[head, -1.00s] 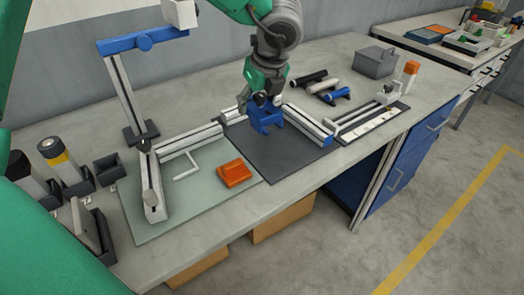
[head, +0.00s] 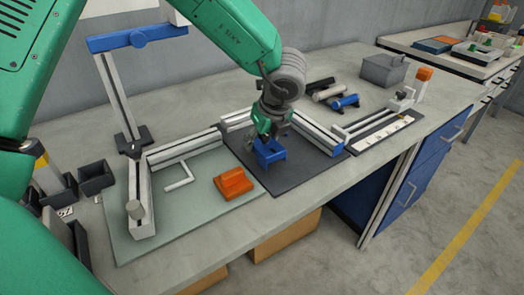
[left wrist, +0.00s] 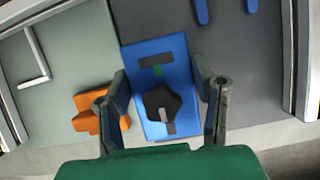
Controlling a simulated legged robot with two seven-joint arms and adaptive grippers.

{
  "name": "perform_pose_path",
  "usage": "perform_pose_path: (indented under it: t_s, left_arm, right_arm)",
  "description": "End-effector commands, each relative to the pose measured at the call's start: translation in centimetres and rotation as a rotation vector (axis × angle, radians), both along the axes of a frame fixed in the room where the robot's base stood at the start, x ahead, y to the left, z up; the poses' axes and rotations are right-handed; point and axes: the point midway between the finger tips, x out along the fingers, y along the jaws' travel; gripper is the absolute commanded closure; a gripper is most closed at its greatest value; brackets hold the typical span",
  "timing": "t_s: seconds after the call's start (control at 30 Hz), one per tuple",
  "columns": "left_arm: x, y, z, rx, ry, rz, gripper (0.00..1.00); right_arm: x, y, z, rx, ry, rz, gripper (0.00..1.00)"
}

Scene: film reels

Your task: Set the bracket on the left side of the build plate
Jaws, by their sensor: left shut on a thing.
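The blue bracket (head: 269,154) is held in my left gripper (head: 268,128), low over the left part of the dark grey plate (head: 300,172). I cannot tell whether it touches the plate. The left wrist view shows the bracket (left wrist: 152,62) between the two fingers of my left gripper (left wrist: 166,98), with a dark knob-like part over its middle. To its left, an orange block (head: 234,182) lies on the grey-green mat (head: 190,212) near the seam with the dark plate. My right gripper is out of view.
White rails (head: 318,132) run behind the dark plate. A blue-topped post (head: 140,38) stands at the left rear. Dark and white cylinders (head: 328,92) and a grey box (head: 383,70) lie further back.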

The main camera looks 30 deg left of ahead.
Motion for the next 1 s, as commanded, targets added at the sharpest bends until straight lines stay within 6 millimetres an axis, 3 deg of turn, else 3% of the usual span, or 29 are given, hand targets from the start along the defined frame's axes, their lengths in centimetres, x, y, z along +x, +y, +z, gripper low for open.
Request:
perform_pose_path:
  t_s: [0.2,0.47,0.5,0.53,0.57,0.87,1.0]
  left_arm:
    - [0.0,0.0,-2.9,0.001,0.001,-0.003,0.88]
    - [0.0,0.2,-3.0,-0.002,-0.001,-0.001,0.88]
    - [-0.1,0.2,-3.1,-0.002,0.0,-0.001,0.42]
    - [-0.1,0.2,-3.1,-0.002,0.0,-0.001,0.32]
    - [-0.1,0.2,-3.1,-0.002,0.0,-0.001,0.28]
    - [0.0,0.1,-2.9,-0.001,0.001,-0.001,0.28]
    - [-0.1,-0.3,-1.8,-0.001,-0.001,-0.002,0.28]
  right_arm:
    - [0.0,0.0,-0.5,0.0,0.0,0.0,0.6]
    - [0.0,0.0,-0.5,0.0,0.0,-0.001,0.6]
    - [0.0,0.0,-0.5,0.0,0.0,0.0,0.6]
    - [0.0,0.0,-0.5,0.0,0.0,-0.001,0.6]
    - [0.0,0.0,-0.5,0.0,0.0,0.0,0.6]
    - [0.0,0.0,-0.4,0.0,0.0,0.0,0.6]
    - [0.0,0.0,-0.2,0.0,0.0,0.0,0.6]
